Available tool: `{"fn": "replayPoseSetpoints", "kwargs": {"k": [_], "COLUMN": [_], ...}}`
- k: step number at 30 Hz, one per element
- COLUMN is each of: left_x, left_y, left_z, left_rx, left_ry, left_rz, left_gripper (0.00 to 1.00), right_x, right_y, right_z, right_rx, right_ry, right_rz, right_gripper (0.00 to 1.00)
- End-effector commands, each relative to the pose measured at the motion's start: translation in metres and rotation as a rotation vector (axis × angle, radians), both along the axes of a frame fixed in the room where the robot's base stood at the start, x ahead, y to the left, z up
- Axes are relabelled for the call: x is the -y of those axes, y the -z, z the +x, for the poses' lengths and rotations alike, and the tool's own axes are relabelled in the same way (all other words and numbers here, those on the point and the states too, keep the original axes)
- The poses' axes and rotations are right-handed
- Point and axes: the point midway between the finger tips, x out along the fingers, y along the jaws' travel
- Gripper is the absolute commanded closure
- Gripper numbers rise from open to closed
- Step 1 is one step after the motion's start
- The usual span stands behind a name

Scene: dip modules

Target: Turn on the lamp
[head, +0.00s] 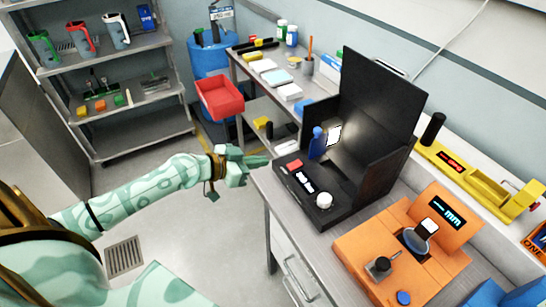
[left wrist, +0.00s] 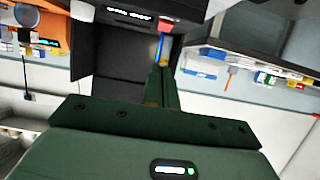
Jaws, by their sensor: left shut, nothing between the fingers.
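A black boxy device with tall dark panels (head: 378,92) stands on the bench. Its base has a red button (head: 295,164), a small lit display (head: 305,179) and a white knob (head: 324,200). A bright white patch (head: 334,134) and a blue part (head: 317,143) show inside the panels; I cannot tell whether the patch is the lamp. My left gripper (head: 262,161) is shut and empty, just left of the base, apart from the red button. In the left wrist view the shut fingers (left wrist: 160,76) point toward the red button (left wrist: 166,25). My right gripper is not in view.
An orange device (head: 362,250) stands right of the black one, with a yellow device (head: 465,180) behind. A red bin (head: 220,98) hangs by the blue barrel (head: 207,60). Shelves (head: 130,125) stand at left.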

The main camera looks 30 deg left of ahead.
Motion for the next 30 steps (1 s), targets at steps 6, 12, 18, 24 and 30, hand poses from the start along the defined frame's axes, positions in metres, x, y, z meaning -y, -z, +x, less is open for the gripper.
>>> {"fn": "replayPoseSetpoints", "kwargs": {"k": [6,12,18,24,30], "left_x": [-0.010,-0.011,-0.011,-0.011,-0.056], "left_y": [-0.001,-0.003,-0.003,-0.003,0.035], "left_z": [-0.017,-0.018,-0.018,-0.018,-0.014], "left_rx": [0.000,0.002,0.002,-0.001,-0.069], "left_ry": [-0.001,-0.001,-0.001,-0.002,-0.133], "left_rz": [0.002,0.001,0.001,-0.003,0.059], "left_gripper": [1.00,1.00,1.00,1.00,1.00], "right_x": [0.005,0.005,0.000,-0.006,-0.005], "right_y": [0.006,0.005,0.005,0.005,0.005], "right_z": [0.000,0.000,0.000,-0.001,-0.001], "right_rx": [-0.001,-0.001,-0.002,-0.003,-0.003], "right_ry": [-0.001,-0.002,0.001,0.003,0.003], "right_rz": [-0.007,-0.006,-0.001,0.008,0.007], "right_gripper": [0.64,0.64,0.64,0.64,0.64]}}
